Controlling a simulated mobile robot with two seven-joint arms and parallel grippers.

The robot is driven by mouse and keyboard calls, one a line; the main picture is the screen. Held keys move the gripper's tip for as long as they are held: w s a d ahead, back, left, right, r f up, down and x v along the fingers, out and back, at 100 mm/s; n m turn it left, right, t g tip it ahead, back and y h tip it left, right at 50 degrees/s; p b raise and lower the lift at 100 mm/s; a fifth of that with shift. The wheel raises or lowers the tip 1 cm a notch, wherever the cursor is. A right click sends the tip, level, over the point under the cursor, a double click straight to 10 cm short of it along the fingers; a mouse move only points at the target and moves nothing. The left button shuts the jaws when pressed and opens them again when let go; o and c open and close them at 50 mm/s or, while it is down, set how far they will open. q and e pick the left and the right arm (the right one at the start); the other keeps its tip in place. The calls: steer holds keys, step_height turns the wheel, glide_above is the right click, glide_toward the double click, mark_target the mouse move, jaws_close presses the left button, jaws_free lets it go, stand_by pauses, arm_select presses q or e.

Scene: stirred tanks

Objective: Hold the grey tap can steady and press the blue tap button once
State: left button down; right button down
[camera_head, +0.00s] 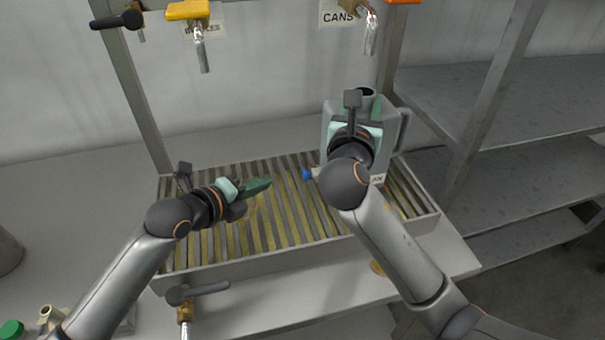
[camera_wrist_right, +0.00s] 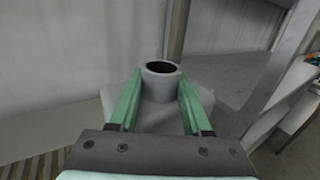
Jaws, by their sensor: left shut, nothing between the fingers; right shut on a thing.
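The grey tap can (camera_head: 393,122) stands on the slatted drip tray (camera_head: 285,262) at its right end, partly hidden behind my right arm. The blue tap button (camera_head: 307,174) sticks out low on the can's left side. My right gripper (camera_head: 367,104) is shut on the can's neck; in the right wrist view the green fingers (camera_wrist_right: 160,100) lie on either side of the round open neck (camera_wrist_right: 161,76). My left gripper (camera_head: 268,184) is shut and empty above the tray. Its fingertips point right, to the left of the button and apart from it.
A yellow-handled tap (camera_head: 188,10) and a tap by the CANS sign (camera_head: 338,14) hang above the tray. Grey shelves (camera_head: 480,100) stand on the right. Another tap (camera_head: 186,300) is at the tray's front left. The slats between the left gripper and can are clear.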

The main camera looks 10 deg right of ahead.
steer(key=shift+c, duration=1.4)
jaws_free()
